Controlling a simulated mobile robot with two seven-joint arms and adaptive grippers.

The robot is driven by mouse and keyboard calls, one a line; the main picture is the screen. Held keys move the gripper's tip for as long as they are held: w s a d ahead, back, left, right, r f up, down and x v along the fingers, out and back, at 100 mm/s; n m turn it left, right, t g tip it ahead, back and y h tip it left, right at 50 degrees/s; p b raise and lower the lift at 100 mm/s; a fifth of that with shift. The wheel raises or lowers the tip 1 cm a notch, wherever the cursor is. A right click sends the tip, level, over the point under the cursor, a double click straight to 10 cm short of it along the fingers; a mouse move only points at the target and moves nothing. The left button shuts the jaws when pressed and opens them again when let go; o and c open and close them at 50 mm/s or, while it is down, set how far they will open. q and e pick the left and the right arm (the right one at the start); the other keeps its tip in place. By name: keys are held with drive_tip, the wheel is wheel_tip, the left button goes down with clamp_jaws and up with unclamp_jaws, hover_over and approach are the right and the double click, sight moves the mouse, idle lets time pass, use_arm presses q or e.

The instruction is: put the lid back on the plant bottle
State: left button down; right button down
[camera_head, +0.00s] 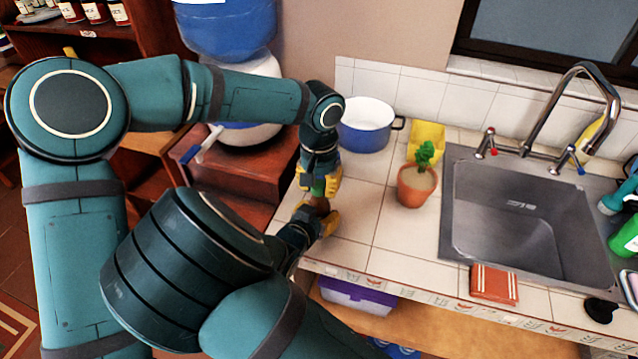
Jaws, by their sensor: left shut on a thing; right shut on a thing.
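My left gripper (323,179) points down over the left part of the counter, with yellow fingers shut on a small green piece (318,187), which looks like the lid. My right gripper (326,217) is just below it in the picture, shut on a small brown piece (320,204), which looks like the plant bottle. The fingers hide most of both pieces. The green piece appears right above the brown one; I cannot tell whether they touch.
A potted plant (417,186) stands to the right, before a yellow container (427,138). A blue pot (365,128) stands behind the grippers. The metal sink (520,225) is further right. Clear white tiles (370,225) lie between.

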use_arm(q)
drive_tip(key=m, duration=1)
drive_tip(key=c, duration=0.7)
unclamp_jaws()
drive_tip(key=shift+o, duration=0.3)
wheel_tip(320, 180, up, 12)
use_arm(e)
drive_tip(key=shift+c, duration=1)
unclamp_jaws()
